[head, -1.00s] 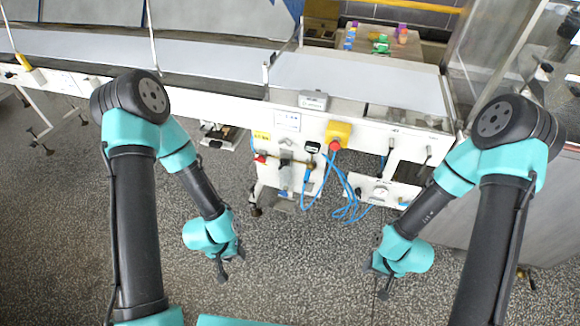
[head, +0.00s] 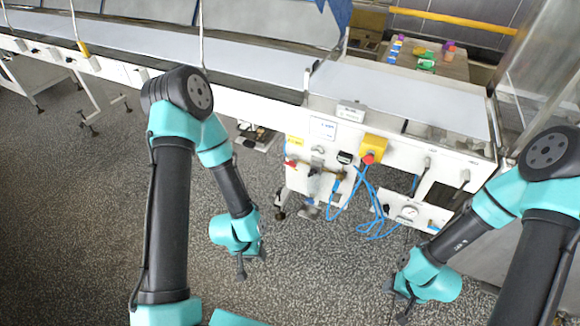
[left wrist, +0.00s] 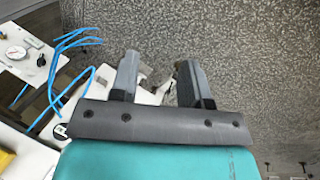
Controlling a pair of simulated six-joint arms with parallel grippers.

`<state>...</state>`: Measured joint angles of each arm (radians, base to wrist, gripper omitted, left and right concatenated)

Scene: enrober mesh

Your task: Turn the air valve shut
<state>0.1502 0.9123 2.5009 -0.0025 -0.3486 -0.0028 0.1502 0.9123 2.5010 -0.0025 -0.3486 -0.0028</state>
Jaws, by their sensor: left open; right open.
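On the white machine's front panel, a brass air line (head: 328,173) runs across with a small red part (head: 290,163) at its left end, perhaps the air valve's handle; it is too small to tell how it is turned. A dark fitting (head: 314,171) sits mid-line. My left gripper (head: 251,268) hangs open and empty, below and left of the panel, apart from it. In the left wrist view its two fingers (left wrist: 157,70) are spread with nothing held between them. My right gripper (head: 397,300) is open at the lower right, below the panel, touching nothing.
A yellow box with a red button (head: 369,158) is on the panel. Blue hoses (head: 365,205) hang loosely below it. Speckled floor (head: 310,270) between the grippers is clear.

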